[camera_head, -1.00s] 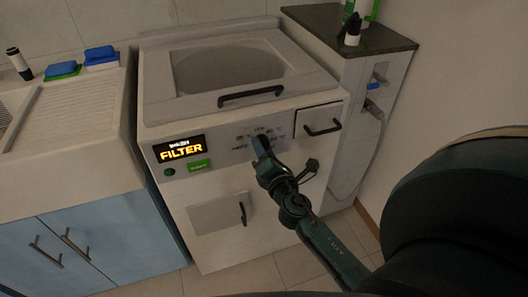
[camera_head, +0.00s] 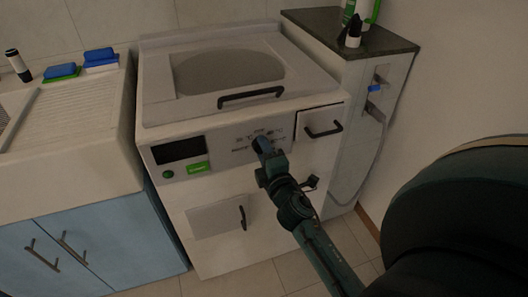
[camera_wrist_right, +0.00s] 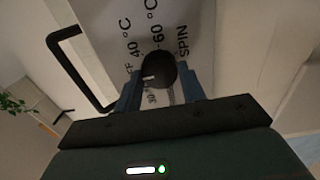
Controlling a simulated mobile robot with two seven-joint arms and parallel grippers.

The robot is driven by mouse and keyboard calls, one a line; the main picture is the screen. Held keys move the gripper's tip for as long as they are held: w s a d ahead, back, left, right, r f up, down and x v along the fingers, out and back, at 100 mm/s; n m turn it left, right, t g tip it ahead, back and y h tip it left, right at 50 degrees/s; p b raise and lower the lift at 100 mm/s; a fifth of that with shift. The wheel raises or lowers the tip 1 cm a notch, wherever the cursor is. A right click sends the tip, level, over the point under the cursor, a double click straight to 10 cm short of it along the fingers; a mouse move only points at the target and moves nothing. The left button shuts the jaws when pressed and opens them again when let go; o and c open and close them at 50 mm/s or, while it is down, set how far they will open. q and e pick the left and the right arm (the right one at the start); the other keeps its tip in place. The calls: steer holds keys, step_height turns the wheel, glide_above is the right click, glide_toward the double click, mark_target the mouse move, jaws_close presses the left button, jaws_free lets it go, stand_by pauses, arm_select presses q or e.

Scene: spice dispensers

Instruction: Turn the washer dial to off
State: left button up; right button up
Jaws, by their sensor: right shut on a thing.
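The washer (camera_head: 225,110) is a white top-loading machine. Its display (camera_head: 179,150) is dark. In the head view, my right gripper (camera_head: 260,145) reaches up to the dial on the front panel and covers most of it. In the right wrist view, the round black dial (camera_wrist_right: 158,70) sits between the two blue fingers of the right gripper (camera_wrist_right: 160,90), which is shut on it. A pale mark shows on the dial's lower left. Labels 40 °C, 60 °C and SPIN (camera_wrist_right: 183,41) are printed around it. My left gripper is out of view.
A green button (camera_head: 197,168) is left of the dial. A drawer with a black handle (camera_head: 323,130) is to its right, and a black lid handle (camera_head: 250,97) is above. A sink counter (camera_head: 75,125) stands at left, a narrow dark-topped cabinet (camera_head: 350,45) at right.

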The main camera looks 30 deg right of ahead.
stand_by(0.4)
steer(key=o, duration=1)
steer(key=shift+s, duration=0.1)
